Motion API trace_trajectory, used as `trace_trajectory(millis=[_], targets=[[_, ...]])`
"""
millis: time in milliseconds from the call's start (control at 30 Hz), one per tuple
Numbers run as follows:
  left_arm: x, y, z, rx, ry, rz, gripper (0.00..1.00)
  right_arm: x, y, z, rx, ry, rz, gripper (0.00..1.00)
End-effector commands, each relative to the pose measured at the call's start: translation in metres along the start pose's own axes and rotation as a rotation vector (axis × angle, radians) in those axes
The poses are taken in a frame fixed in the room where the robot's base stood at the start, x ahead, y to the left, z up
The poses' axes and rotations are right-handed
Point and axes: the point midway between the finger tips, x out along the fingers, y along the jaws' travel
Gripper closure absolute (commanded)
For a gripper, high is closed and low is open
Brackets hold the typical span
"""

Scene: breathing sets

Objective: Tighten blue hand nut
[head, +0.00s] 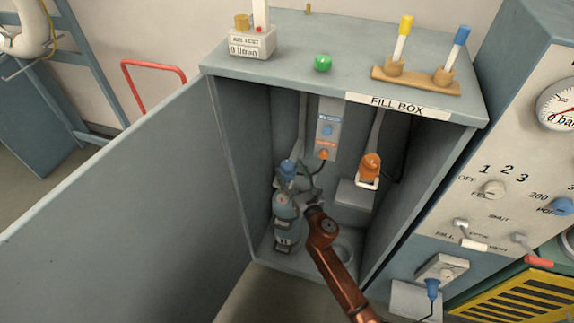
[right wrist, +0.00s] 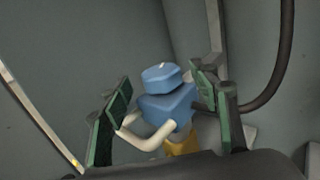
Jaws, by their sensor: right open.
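The blue hand nut (head: 287,168) sits on top of a grey-green cylinder (head: 286,215) standing inside the open fill box. In the right wrist view the blue nut (right wrist: 167,104) shows close up, with a pale curved handle around its front and a yellow-brown part below. My right gripper (head: 308,205) reaches into the box beside the cylinder's upper part. In the right wrist view its green-padded fingers (right wrist: 165,108) stand apart on either side of the nut. I cannot tell whether either pad touches it. My left gripper is not in view.
The box door (head: 130,205) stands open at the left. An orange-headed fitting (head: 370,168) hangs at the right inside the box, above a grey block (head: 354,195). A dark hose (right wrist: 280,70) runs right of the nut. A control panel (head: 510,180) stands at the right.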

Motion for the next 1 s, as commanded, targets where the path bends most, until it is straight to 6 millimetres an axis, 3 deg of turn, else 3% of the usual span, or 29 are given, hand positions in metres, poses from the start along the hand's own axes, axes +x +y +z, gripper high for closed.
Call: trace_trajectory(millis=[100,300,667,1000], targets=[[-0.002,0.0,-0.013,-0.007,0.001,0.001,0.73,0.017,0.001,-0.003,0.003,0.001,0.0,0.45],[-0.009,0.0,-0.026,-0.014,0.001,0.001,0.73,0.033,-0.001,-0.001,0.003,0.001,-0.001,0.45],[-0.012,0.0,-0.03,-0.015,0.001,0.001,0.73,0.036,0.0,0.0,0.004,0.0,-0.001,0.45],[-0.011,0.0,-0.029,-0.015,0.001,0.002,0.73,0.036,0.0,0.0,0.004,0.0,-0.001,0.69]])
